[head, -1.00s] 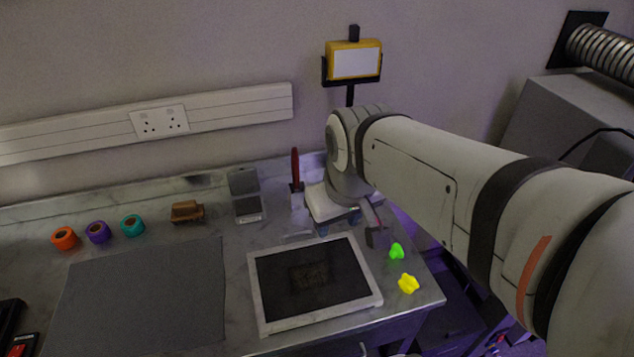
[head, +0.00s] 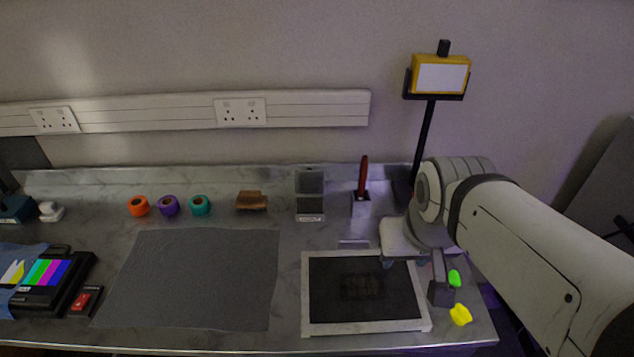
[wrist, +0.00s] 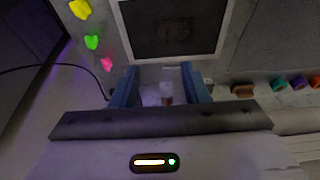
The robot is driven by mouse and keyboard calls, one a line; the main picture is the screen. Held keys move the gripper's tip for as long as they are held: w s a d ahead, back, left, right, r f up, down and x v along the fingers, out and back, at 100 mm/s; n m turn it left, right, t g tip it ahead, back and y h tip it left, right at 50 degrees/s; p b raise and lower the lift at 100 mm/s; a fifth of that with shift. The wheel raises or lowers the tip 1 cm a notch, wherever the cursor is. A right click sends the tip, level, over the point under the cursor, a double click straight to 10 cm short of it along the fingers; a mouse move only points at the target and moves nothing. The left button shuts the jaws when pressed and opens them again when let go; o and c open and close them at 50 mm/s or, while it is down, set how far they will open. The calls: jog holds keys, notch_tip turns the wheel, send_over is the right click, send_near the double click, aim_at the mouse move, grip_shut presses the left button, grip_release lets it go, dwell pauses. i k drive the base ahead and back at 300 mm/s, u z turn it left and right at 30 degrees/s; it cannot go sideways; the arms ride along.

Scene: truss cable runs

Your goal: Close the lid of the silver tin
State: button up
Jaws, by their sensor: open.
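The silver tin (head: 310,208) stands at the back of the bench, left of the red-handled tool. Its lid (head: 310,182) is raised at the rear, so the tin looks open. My gripper (head: 404,263) is to the right of the tin and nearer the front, by the framed dark panel's back right corner. Its blue fingers show in the wrist view (wrist: 159,72), apart, with nothing clearly held between them. A holder with a red tool shows beyond the gap. I cannot make out the tin in the wrist view.
The red tool (head: 364,175) in its holder stands between tin and gripper. A brown block (head: 251,201) and tape rolls (head: 168,205) are left of the tin. The framed panel (head: 365,325) lies in front. The grey mat (head: 195,280) is bare.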

aim_at(308, 181)
jog(key=u, duration=0.1)
jog(key=k, duration=0.5)
jog(key=z, duration=1.8)
jog(key=k, duration=0.75)
jog(key=u, duration=1.65)
jog(key=i, duration=1)
jog(key=u, duration=0.05)
